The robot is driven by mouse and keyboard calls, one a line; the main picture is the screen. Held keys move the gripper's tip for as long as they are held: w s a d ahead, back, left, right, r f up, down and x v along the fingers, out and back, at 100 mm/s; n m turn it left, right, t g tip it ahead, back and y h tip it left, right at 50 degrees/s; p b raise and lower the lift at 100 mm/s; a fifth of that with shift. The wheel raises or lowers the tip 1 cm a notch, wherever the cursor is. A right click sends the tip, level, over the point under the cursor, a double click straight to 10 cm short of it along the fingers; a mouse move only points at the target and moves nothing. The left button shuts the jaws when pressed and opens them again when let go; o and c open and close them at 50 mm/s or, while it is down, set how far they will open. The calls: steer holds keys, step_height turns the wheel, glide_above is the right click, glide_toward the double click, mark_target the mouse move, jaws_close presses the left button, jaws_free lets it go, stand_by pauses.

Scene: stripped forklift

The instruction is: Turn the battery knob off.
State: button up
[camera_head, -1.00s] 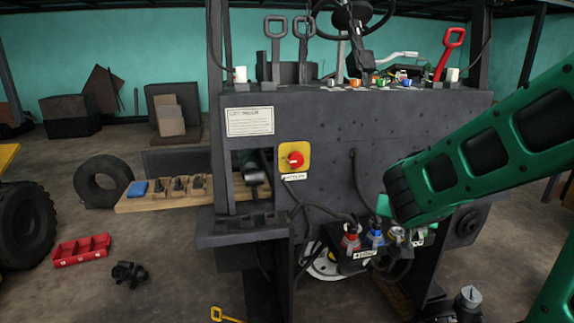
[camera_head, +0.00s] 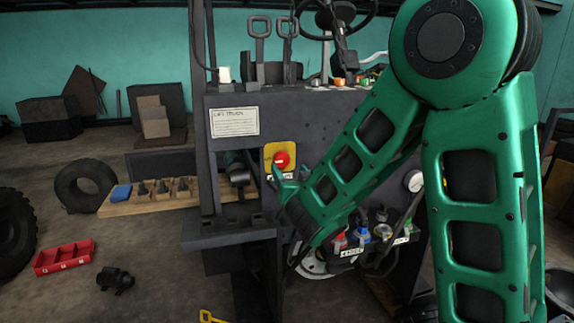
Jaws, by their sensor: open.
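The battery knob (camera_head: 282,160) is a round red knob on a yellow square plate (camera_head: 268,150), mounted on the dark front panel of the forklift. A small label under the plate is partly hidden by my gripper. My green arm reaches in from the right. My gripper (camera_head: 277,174) is at the arm's far end, just below and in front of the knob. I cannot tell whether it touches the knob. The fingers are small here and partly hidden by my arm.
The forklift panel (camera_head: 232,170) carries a white notice (camera_head: 235,122) at upper left. Levers (camera_head: 260,40) and a steering wheel (camera_head: 338,15) rise above. Cables and battery connectors (camera_head: 362,234) sit below. A red tray (camera_head: 64,257) and a tyre (camera_head: 86,187) lie on the floor at left.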

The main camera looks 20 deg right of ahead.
mark_target(283, 161)
steer(key=w, duration=0.7)
steer(key=shift+w, duration=0.1)
